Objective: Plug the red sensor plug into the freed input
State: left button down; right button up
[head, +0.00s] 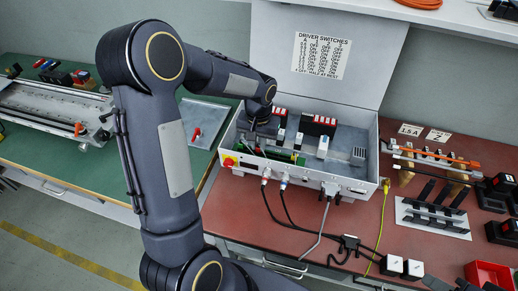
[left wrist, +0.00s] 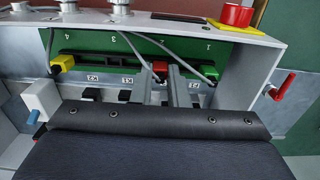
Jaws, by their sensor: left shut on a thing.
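The control box (head: 310,178) stands open on the red bench, its lid raised behind it. My left gripper (left wrist: 174,82) reaches down into it and is shut on the red plug (left wrist: 160,68). The plug is at the green board (left wrist: 130,46), near the mark 2; I cannot tell whether it is seated. A yellow plug (left wrist: 63,62) sits at the mark 4. Grey cables cross the board near the fingers. In the head view, my arm hides most of the left gripper (head: 258,148) and the red plug. My right gripper is not in view.
A red emergency button (left wrist: 236,14) on a yellow base and a red-handled switch (left wrist: 283,87) are beside the work area. A white block (left wrist: 41,100) stands at the left inside the box. Cables run from the box front across the bench. A tool rack (head: 433,215) stands right.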

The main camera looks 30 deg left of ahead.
aim_at(259, 147)
pick_arm(q)
jog(key=shift+r, duration=0.15)
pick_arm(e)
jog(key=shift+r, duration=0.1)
